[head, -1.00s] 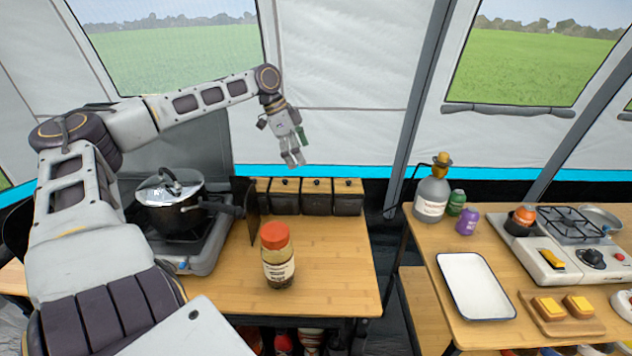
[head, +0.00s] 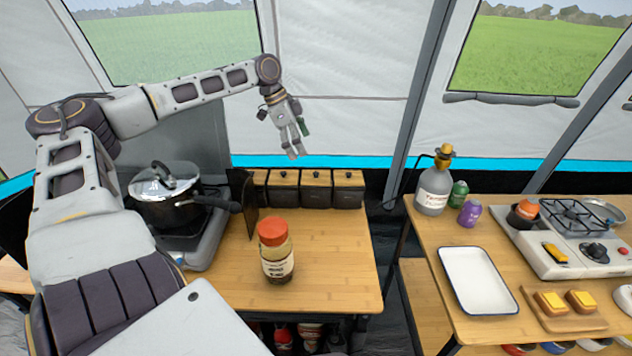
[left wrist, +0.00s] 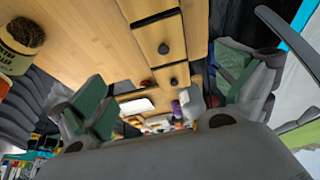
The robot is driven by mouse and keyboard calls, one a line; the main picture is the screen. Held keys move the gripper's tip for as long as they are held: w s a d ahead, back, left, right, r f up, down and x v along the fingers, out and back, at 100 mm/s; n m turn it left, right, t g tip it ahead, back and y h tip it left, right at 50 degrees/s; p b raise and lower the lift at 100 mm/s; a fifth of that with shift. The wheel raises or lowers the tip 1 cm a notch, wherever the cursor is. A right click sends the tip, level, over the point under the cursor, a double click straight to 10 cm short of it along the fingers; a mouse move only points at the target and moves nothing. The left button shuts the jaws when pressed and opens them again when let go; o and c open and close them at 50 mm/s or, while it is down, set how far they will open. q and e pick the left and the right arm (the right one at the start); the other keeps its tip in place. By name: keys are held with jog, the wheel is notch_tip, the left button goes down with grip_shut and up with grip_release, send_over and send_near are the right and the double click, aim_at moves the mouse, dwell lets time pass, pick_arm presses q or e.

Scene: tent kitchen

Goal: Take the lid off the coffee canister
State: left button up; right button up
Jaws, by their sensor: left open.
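A row of several black canisters (head: 316,196) with wooden lids (head: 316,179) and dark knobs stands at the back of the left table. I cannot tell which one holds coffee. All visible lids are on. Two knobbed lids also show in the left wrist view, the nearer lid (left wrist: 163,47) and the farther lid (left wrist: 172,77). A clear jar (head: 277,262) with an orange-red cap and a label stands in front of them. My left gripper (head: 297,154) is open and empty, fingers down, above and behind the row. Its green-padded fingers (left wrist: 163,88) are apart. My right gripper is out of view.
A lidded pot (head: 165,197) sits on a stove at left, its handle toward the canisters. A dark upright panel (head: 243,200) stands beside the row. The right table holds a bottle (head: 433,190), a white tray (head: 478,280) and another stove. The left table's front right is clear.

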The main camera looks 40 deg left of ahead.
aim_at(313, 173)
pick_arm(q)
jog(key=shift+b+x, duration=0.35)
jog(key=shift+x, duration=3.1)
jog(key=shift+f, duration=0.2)
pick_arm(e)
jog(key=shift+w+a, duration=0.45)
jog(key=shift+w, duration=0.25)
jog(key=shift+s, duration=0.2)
pick_arm(q)
jog(key=shift+f, duration=0.1)
jog(key=shift+w+f, duration=0.15)
jog(key=shift+f, duration=0.55)
jog(key=shift+w+f, duration=0.2)
jog(key=shift+f, duration=0.4)
jog(key=shift+x, duration=0.95)
jog(key=shift+w+d+f, duration=0.1)
jog(key=shift+w+f, duration=0.05)
jog(key=shift+f, duration=0.1)
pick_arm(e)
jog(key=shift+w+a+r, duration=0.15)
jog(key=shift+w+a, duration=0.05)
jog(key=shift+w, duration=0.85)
